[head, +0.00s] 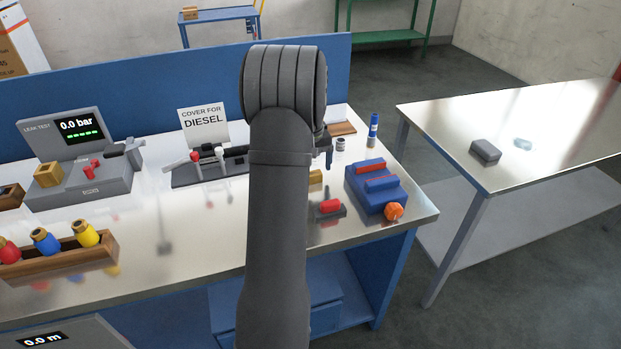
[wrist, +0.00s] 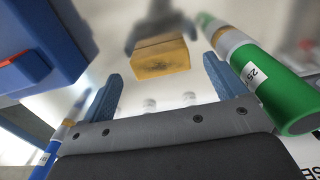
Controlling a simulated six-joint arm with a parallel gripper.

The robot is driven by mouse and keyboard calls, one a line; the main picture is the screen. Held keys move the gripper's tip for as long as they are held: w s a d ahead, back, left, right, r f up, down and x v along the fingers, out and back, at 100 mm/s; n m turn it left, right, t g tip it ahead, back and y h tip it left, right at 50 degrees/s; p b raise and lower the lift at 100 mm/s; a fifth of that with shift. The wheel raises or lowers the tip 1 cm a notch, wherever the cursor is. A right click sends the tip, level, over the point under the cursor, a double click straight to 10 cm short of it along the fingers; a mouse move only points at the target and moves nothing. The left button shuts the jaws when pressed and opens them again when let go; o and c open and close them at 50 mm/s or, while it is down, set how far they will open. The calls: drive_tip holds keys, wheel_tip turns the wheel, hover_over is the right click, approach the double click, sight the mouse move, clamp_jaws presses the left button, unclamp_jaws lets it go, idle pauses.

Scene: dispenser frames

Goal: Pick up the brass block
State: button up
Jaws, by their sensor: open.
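A brass block (wrist: 160,57) sits on the shiny bench top ahead of my gripper in the wrist view. In the head view a small brass piece (head: 315,177), likely the same block, shows just right of my arm, partly hidden by it. My gripper (wrist: 161,72) is open, its two blue fingers spread wide with the block beyond and between them. Nothing is held. In the head view my arm hides most of the gripper.
A blue box (wrist: 38,45) with a red bar is at the left, also in the head view (head: 377,187). A blue-and-white bottle (head: 373,130) and a red-topped part (head: 329,207) stand nearby.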

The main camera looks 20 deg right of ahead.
drive_tip(key=shift+f, duration=1.55)
drive_tip(key=shift+c, duration=0.4)
drive_tip(key=c, duration=1.2)
drive_tip(key=shift+r, duration=0.15)
